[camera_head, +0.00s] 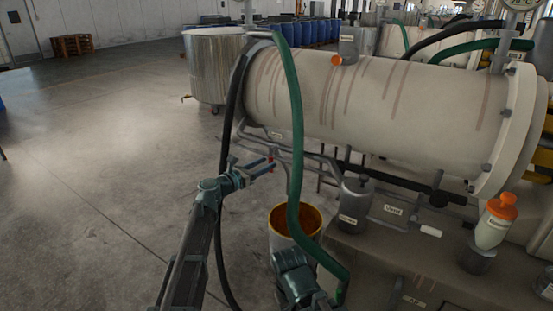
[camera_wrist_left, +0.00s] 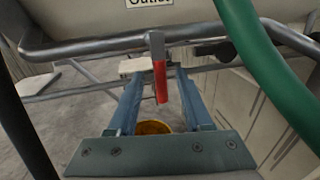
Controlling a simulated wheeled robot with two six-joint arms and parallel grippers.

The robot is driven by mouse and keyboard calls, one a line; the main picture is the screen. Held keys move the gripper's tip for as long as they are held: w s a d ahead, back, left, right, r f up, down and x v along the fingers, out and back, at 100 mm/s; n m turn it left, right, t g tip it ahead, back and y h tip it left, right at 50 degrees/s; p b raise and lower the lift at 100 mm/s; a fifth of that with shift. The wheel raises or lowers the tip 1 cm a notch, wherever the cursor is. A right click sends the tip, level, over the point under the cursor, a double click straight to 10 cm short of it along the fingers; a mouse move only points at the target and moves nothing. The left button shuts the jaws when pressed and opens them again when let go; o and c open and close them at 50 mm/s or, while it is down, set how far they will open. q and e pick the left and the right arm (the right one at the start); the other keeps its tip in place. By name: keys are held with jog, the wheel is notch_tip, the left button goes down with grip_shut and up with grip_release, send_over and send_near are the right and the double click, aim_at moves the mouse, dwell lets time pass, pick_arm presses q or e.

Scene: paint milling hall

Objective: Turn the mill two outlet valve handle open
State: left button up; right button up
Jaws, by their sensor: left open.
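A red-gripped valve handle (camera_wrist_left: 160,82) hangs down from a grey metal stem under the "Outlet" label (camera_wrist_left: 149,3) in the left wrist view. In the head view the handle (camera_head: 271,158) is a small red spot below the near end of the cream mill drum (camera_head: 345,95). My left gripper (camera_head: 264,168) is open in front of the pipework. In the wrist view its two blue fingers (camera_wrist_left: 159,92) stand on either side of the handle, with gaps visible on both sides.
A green hose (camera_head: 294,130) and a black hose (camera_head: 229,120) hang on either side of the handle. A yellow-lined bucket (camera_head: 281,218) stands below. Grey pipes (camera_wrist_left: 95,46) cross behind the handle. Open floor (camera_head: 100,150) lies to the left.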

pick_arm(q)
jog(key=x, duration=0.6)
grip_shut()
dwell(1.4)
